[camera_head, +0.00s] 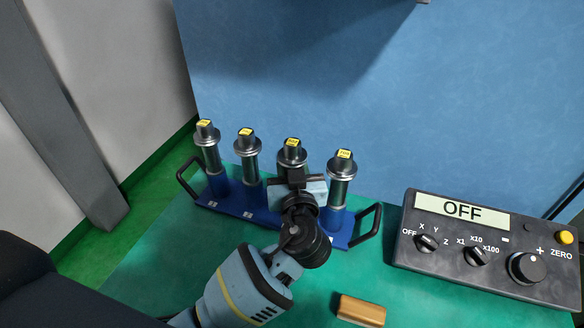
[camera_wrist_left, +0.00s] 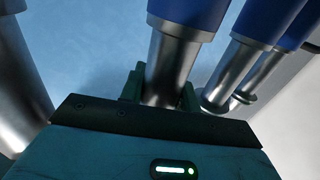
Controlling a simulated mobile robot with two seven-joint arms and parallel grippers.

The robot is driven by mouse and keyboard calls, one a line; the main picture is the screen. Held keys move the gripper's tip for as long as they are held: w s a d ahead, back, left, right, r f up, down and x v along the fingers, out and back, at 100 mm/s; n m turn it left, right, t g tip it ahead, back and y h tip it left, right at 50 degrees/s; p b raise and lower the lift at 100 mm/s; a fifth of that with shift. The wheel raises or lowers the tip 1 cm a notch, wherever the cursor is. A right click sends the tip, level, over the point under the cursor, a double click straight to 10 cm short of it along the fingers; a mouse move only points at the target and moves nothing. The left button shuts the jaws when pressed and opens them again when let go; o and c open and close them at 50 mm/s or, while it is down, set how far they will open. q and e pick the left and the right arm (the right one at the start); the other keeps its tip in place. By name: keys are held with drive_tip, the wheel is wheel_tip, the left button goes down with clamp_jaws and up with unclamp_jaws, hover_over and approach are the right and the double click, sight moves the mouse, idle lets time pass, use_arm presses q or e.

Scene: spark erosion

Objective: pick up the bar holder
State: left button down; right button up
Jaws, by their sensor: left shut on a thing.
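Several metal holders with yellow labels stand upright in a blue rack (camera_head: 341,239); the label text is too small to read, so I cannot tell by name which is the bar holder. My left gripper (camera_head: 295,180) is shut on the third holder from the left (camera_head: 292,153), which still stands in line with the others. In the left wrist view, the fingers of my left gripper (camera_wrist_left: 161,92) lie on both sides of the metal shaft (camera_wrist_left: 170,65), with its blue socket (camera_wrist_left: 188,12) beyond. In the head view the gripper hides the holder's lower part.
Neighbouring holders stand close on both sides, left (camera_head: 247,150) and right (camera_head: 341,178). The rack has black end handles (camera_head: 372,222). A control box reading OFF (camera_head: 480,245) is at right. A tan block (camera_head: 361,310) lies in front on the green surface. A blue wall rises behind.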

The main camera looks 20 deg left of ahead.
use_arm(q)
wheel_tip(320, 180, up, 18)
drive_tip(key=shift+p, duration=0.4)
use_arm(e)
drive_tip(key=shift+w+d+r, duration=0.15)
drive_tip(key=shift+w+r, duration=0.25)
drive_tip(key=shift+r, duration=0.15)
use_arm(q)
drive_tip(key=shift+r, duration=0.1)
use_arm(e)
drive_tip(key=shift+w+r, duration=0.15)
drive_tip(key=shift+r, duration=0.05)
